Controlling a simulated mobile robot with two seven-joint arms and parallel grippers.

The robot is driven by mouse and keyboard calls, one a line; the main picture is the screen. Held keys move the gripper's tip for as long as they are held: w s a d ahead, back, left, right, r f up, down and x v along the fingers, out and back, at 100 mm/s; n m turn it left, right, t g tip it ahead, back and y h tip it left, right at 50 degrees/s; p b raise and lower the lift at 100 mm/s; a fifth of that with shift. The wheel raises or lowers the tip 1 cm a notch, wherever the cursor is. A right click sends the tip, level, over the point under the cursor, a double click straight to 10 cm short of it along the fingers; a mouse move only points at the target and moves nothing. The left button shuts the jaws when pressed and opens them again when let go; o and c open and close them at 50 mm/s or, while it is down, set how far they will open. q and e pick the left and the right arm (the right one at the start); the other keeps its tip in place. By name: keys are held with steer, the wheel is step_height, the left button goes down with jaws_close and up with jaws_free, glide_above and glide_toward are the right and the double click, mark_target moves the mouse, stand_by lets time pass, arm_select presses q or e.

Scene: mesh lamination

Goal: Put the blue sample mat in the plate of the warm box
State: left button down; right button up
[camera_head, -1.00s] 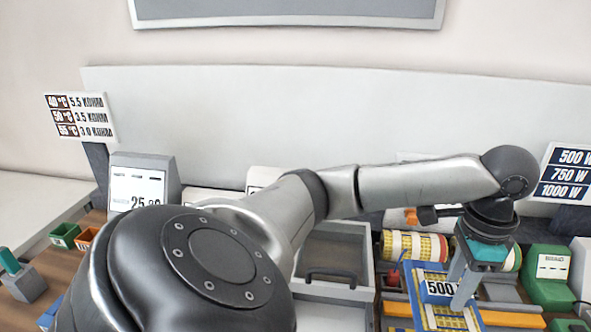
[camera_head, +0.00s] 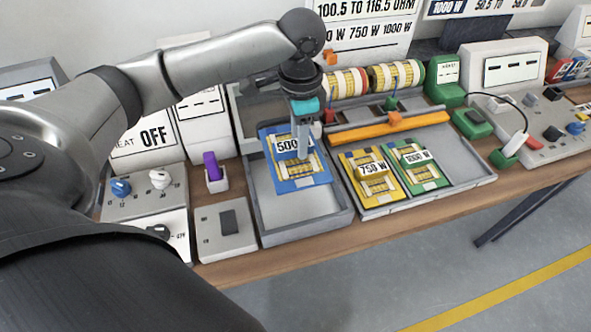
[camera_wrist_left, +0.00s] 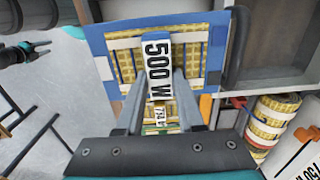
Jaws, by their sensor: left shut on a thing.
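The blue sample mat (camera_head: 275,172) has a yellow-and-white patterned middle and a raised tab marked 500 W. My left gripper (camera_head: 302,148) is shut on that tab. The mat is over the open grey box (camera_head: 338,228), which looks like the warm box; its inner floor (camera_head: 268,208) shows around the mat. I cannot tell whether the mat touches that floor. In the left wrist view the mat (camera_wrist_left: 97,45) lies between and beyond the fingers (camera_wrist_left: 160,85). A dark gripper with teal parts, probably my right one (camera_wrist_left: 28,50), shows small at the upper left; its jaws are unclear.
A rack (camera_head: 462,180) right of the box holds a yellow 750 W mat (camera_head: 362,190) and a green 1000 W mat (camera_head: 425,178). A HEAT OFF panel (camera_head: 150,140), knobs and a purple item (camera_head: 211,166) are at the left.

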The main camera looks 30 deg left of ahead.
arm_select(q)
step_height(320, 180, down, 11)
steer(key=shift+r+b, duration=0.15)
steer(key=shift+b, duration=0.85)
steer(key=shift+f, duration=0.35)
steer(key=shift+f, duration=0.2)
steer(key=c, duration=0.5)
jaws_free()
steer(key=shift+r, duration=0.2)
step_height(320, 180, up, 12)
steer(key=p, duration=0.2)
steer(key=shift+p, duration=0.3)
